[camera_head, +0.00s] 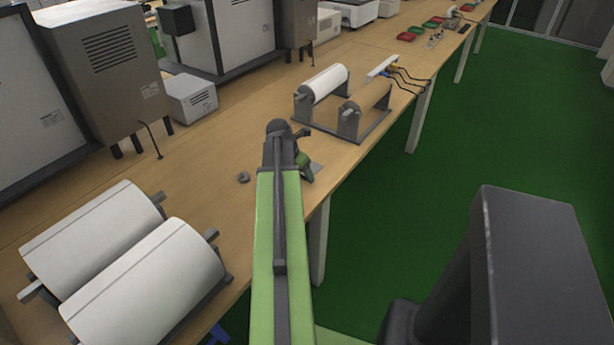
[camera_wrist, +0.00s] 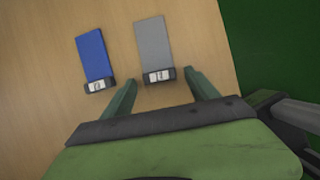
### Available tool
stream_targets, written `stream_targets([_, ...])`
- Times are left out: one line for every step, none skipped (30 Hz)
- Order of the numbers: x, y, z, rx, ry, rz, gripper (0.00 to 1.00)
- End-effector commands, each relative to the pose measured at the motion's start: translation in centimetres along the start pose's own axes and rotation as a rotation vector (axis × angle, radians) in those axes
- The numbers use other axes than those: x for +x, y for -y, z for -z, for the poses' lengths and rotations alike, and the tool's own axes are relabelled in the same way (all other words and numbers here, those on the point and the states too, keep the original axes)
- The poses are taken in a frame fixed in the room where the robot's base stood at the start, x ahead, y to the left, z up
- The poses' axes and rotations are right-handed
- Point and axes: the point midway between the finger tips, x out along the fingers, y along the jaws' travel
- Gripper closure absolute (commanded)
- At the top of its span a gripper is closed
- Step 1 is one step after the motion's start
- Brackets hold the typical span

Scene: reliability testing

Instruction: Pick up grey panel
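The grey panel (camera_wrist: 154,40) lies flat on the wooden table in the wrist view, with a dark, white-labelled block at its near end. My gripper (camera_wrist: 161,79) is open, its two green fingers spread on either side of that near end. The panel lies mostly beyond the fingertips, and I see no contact. In the head view my gripper (camera_head: 303,165) is over the table's right edge. A small pale patch shows beside it there, but I cannot tell whether it is the panel.
A blue panel (camera_wrist: 94,54) lies left of the grey one. A small grey ring (camera_head: 244,177) sits left of my arm. Green floor lies right.

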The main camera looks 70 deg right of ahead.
Motion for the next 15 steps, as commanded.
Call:
stream_targets([-0.03, -0.01, 0.00, 0.000, 0.000, 0.000, 0.40])
stream_targets([-0.04, -0.01, 0.01, 0.000, 0.000, 0.000, 0.44])
stream_targets([-0.04, -0.01, 0.01, 0.000, 0.000, 0.000, 0.49])
stream_targets([-0.04, -0.02, 0.01, 0.000, 0.000, 0.000, 0.53])
stream_targets([-0.04, -0.02, 0.02, 0.000, 0.000, 0.000, 0.57])
stream_targets([-0.04, -0.02, 0.02, 0.000, 0.000, 0.000, 0.62])
stream_targets([-0.04, -0.03, 0.02, 0.000, 0.000, 0.000, 0.66])
stream_targets([-0.04, -0.03, 0.03, 0.000, 0.000, 0.000, 0.70])
stream_targets([-0.04, -0.04, 0.03, 0.000, 0.000, 0.000, 0.75])
stream_targets([-0.04, -0.04, 0.03, 0.000, 0.000, 0.000, 0.79])
stream_targets([-0.04, -0.04, 0.04, 0.000, 0.000, 0.000, 0.83])
stream_targets([-0.04, -0.04, 0.04, -0.001, 0.000, 0.000, 0.88])
stream_targets([-0.04, -0.05, 0.04, -0.001, 0.000, 0.000, 0.92])
stream_targets([-0.05, -0.05, 0.04, -0.001, 0.000, 0.000, 0.94])
stream_targets([-0.05, -0.05, 0.04, -0.001, 0.000, 0.000, 0.94])
